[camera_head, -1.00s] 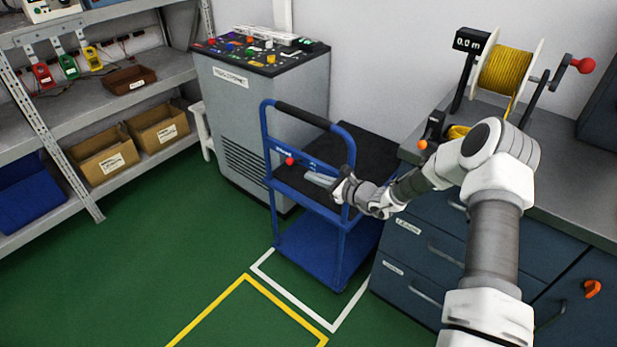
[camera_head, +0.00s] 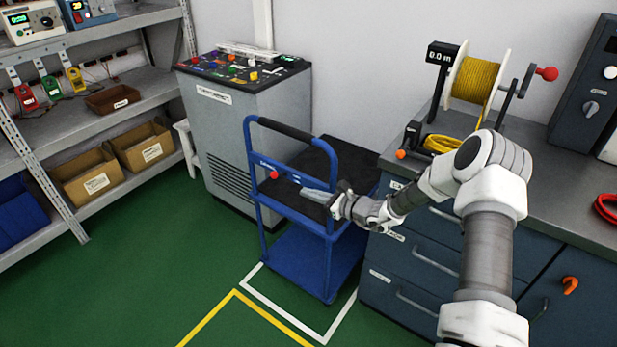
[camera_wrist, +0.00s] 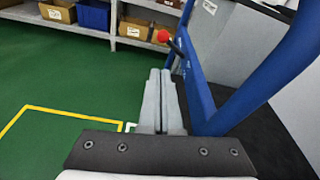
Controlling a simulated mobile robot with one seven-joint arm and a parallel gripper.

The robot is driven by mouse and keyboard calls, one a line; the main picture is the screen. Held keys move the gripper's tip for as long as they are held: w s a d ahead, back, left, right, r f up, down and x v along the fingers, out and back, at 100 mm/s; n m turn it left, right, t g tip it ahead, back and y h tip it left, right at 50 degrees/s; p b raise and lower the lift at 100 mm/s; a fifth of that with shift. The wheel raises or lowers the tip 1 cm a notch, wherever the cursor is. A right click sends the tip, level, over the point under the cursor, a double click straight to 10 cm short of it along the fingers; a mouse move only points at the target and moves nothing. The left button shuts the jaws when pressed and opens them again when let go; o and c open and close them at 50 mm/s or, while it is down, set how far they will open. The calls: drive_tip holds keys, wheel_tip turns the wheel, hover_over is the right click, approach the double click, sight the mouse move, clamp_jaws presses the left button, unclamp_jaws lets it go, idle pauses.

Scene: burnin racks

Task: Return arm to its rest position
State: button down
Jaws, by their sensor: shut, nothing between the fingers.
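My arm reaches in from the right of the head view, bent at the elbow, with its forearm stretched left past the drawer cabinet. My gripper (camera_head: 312,192) is shut and empty. In the head view it appears over or beside the upper deck of the blue cart (camera_head: 290,197). In the wrist view the two grey fingers (camera_wrist: 161,92) lie side by side, with the cart's blue frame (camera_wrist: 200,85) close on their right. A red ball knob (camera_wrist: 163,36) shows just beyond the fingertips. I cannot tell whether the fingers touch the cart.
The drawer cabinet (camera_head: 405,295) with a yellow cable reel (camera_head: 474,80) on top stands right of the cart. A grey console (camera_head: 235,125) stands behind it. Shelves (camera_head: 110,85) with boxes line the left. The green floor (camera_head: 140,270) in front is open.

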drive_tip(key=s+a+r+n+g+h+p, duration=0.15)
drive_tip(key=s+r+n+g, duration=0.25)
drive_tip(key=s+r+n, duration=0.45)
drive_tip(key=s+a+r+n+g+h+p, duration=0.1)
drive_tip(key=s+a+r+n+g+p, duration=0.15)
drive_tip(key=s+r+n, duration=0.85)
drive_tip(key=s+d+r+n+t+h+p, duration=0.1)
drive_tip(key=s+d+r+n+h+p, duration=0.1)
drive_tip(key=s+d+r+h, duration=0.3)
drive_tip(key=s+d+r+n+t+h+p, duration=0.1)
drive_tip(key=s+d+r+n+h+p, duration=0.1)
drive_tip(key=s+d+r, duration=0.8)
drive_tip(key=s+r+h+p, duration=0.1)
drive_tip(key=s+r+h, duration=0.1)
drive_tip(key=s, duration=0.3)
drive_tip(key=shift+d+r+h+p, duration=0.25)
drive_tip(key=shift+r+h+p, duration=0.1)
drive_tip(key=shift+r, duration=0.15)
